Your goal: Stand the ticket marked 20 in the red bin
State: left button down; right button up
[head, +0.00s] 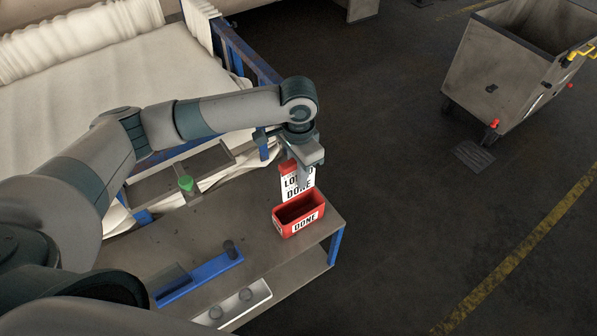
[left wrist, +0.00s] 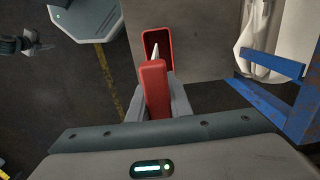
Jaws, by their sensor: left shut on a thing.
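The ticket (head: 297,186) is a white card with a red top, lettered LOT and DONE. Part of its number is covered, and a 0 shows. My left gripper (head: 301,168) is shut on its red top, which also shows between the fingers in the left wrist view (left wrist: 155,88). The card hangs upright at the red bin (head: 299,222), an open box labelled DONE near the table's right end. In the left wrist view the card's white tip overlaps the opening of the bin (left wrist: 147,36). I cannot tell whether its lower edge is inside or above the rim. My right gripper is not in view.
On the table (head: 178,240) are a blue tray (head: 208,272) with a dark peg, a white tray (head: 236,305) with round pieces, and a green knob (head: 186,183). Pale cloth (head: 100,90) lies behind in a blue frame. A grey cart (head: 510,65) stands far right on open floor.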

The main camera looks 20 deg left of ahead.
pick_arm(q)
jog(key=shift+f+b, duration=1.75)
jog(key=shift+f, duration=5.6)
jog(key=c, duration=1.5)
grip_release()
jog(key=shift+c, duration=0.2)
notch_tip(320, 180, up, 17)
jog(key=b, duration=0.4)
jog(key=shift+r+b, duration=0.2)
jog(key=shift+b, duration=0.1)
